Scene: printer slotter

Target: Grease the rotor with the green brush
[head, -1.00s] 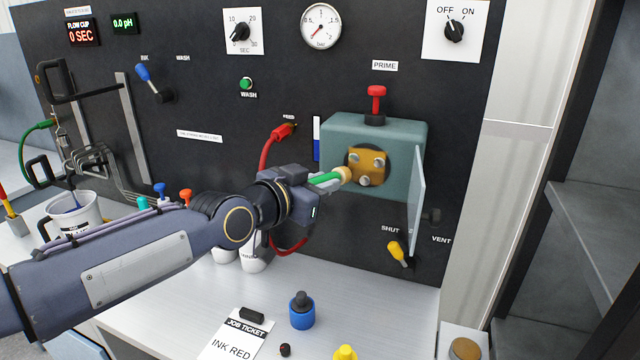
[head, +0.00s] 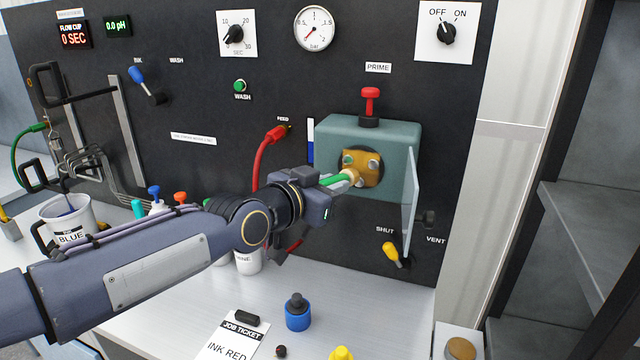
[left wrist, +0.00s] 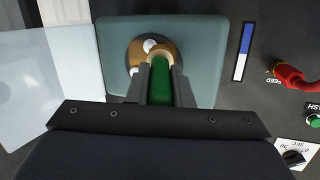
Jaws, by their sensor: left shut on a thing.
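My left gripper (head: 325,187) is shut on the green brush (head: 336,180), whose green handle also shows between the fingers in the left wrist view (left wrist: 160,84). The brush's pale tip is at the brass-coloured rotor (head: 364,171), overlapping its lower left part in the head view. I cannot tell for sure whether they touch. The rotor has several silvery rollers and sits in a round dark opening in the teal pump housing (head: 395,132). In the left wrist view the rotor (left wrist: 137,56) is partly hidden by the brush and fingers. My right gripper is not in view.
A clear cover (head: 411,205) stands open at the housing's right. A red knob (head: 370,94) is on top. The yellow shut/vent lever (head: 392,254) is below. A red feed hose (head: 262,155) hangs left.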

